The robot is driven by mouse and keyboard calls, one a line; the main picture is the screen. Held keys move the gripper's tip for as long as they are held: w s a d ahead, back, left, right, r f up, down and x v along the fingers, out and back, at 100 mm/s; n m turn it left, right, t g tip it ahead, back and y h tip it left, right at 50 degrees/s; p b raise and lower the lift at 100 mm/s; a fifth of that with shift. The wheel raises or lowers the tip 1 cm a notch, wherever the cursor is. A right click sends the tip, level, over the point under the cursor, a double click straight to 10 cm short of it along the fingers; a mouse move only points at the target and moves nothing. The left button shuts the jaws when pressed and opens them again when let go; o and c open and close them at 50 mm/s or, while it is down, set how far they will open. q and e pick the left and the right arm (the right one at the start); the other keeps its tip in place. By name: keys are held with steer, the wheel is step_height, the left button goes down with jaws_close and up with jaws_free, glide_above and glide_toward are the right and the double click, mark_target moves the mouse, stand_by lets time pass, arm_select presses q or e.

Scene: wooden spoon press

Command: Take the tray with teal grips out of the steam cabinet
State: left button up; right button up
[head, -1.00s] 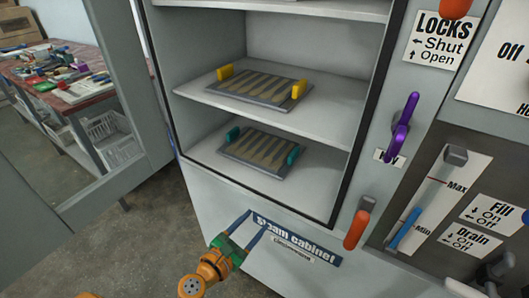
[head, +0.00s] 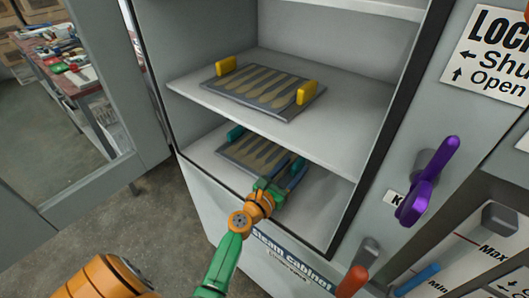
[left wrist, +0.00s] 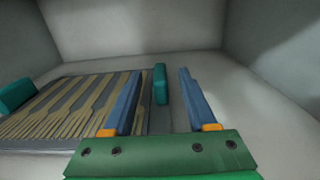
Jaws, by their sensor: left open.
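My left gripper (head: 291,167) reaches into the lower compartment and is open. In the left wrist view its blue fingers (left wrist: 160,72) stand on either side of the right teal grip (left wrist: 160,86), with gaps on both sides. The left teal grip shows at the left edge (left wrist: 15,95). My right gripper is out of view.
A similar tray with yellow grips (head: 262,92) lies on the shelf (head: 190,92) above. The open cabinet door (head: 145,90) stands at the left. A purple handle (head: 428,180) and an orange-red handle (head: 352,282) are at the right. A cluttered table (head: 75,75) stands behind.

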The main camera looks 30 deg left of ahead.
arm_select(q)
steer(key=shift+w, duration=1)
jaws_close()
stand_by(0.6)
